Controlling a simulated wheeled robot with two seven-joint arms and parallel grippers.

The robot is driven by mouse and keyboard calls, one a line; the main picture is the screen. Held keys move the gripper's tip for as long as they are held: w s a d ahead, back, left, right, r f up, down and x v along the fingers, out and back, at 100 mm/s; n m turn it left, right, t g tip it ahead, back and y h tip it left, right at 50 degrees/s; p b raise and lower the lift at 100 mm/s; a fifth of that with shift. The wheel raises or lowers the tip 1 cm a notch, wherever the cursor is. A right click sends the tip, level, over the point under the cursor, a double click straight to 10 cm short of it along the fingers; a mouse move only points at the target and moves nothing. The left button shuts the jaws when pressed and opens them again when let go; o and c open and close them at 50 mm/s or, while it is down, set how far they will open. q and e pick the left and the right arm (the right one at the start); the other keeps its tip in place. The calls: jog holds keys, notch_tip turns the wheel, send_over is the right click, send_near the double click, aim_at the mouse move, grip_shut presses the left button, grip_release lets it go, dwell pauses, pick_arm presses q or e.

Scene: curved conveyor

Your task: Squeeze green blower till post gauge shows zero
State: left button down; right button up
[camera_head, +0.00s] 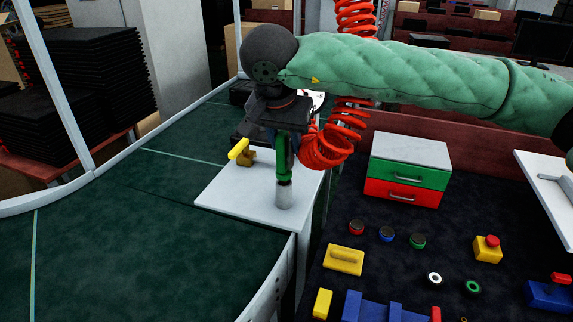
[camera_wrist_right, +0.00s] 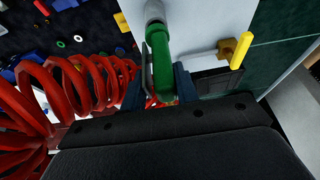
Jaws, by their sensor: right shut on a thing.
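The green blower (camera_head: 284,168) hangs nose down with its grey metal nozzle (camera_head: 284,195) over the white plate (camera_head: 232,192) beside the conveyor. It also shows in the wrist view as a green curved handle (camera_wrist_right: 162,66). My right gripper (camera_head: 283,146) is above it, with blue fingers on both sides of the green handle, shut on it. In the wrist view, the right gripper (camera_wrist_right: 160,88) has a finger on each side of the handle. A red coiled hose (camera_head: 322,148) hangs beside the gripper. My left gripper is not in view.
A yellow-handled valve (camera_head: 240,150) stands on the plate, left of the blower. A grey cabinet with green and red drawers (camera_head: 407,175) stands to the right. Buttons and yellow and blue parts cover the dark bench. The green conveyor (camera_head: 150,230) is clear at left.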

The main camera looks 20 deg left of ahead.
jog(key=shift+r, duration=3.45)
